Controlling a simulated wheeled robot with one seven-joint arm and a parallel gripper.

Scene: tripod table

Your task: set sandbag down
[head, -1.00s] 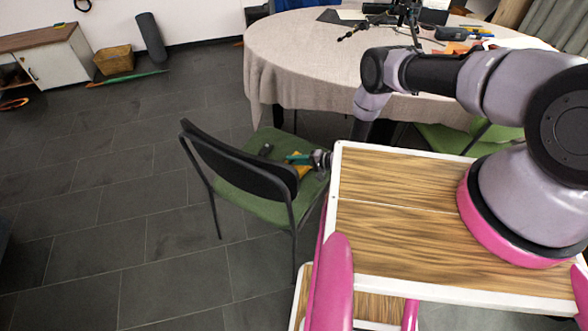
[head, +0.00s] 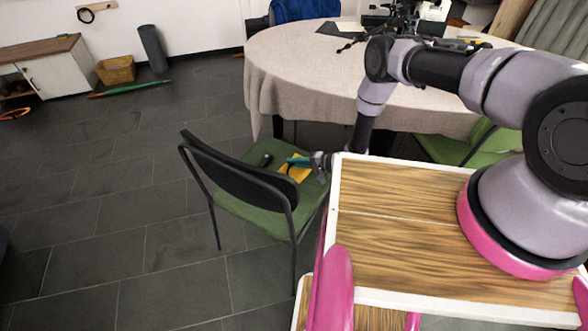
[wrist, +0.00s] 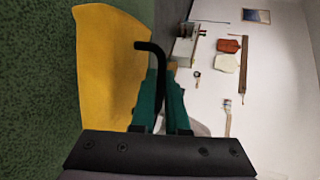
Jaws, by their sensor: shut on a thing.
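The sandbag is a flat yellow bag (wrist: 105,68) with a black strap (wrist: 152,60). It fills the left of the wrist view, in front of the green chair seat (wrist: 35,80). My gripper (wrist: 162,92) has teal fingers and is shut on the sandbag near its strap side; the exact grip is partly hidden. In the head view, my gripper (head: 291,161) is over the right part of the chair seat (head: 255,213), with the yellow sandbag (head: 298,173) beneath it. I cannot tell whether the bag touches the seat.
A small dark object (head: 265,160) lies on the seat left of the bag. The black chair backrest (head: 235,170) stands on the near side. The cloth-covered round table (head: 300,75) is behind. Open floor (head: 130,200) lies to the left.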

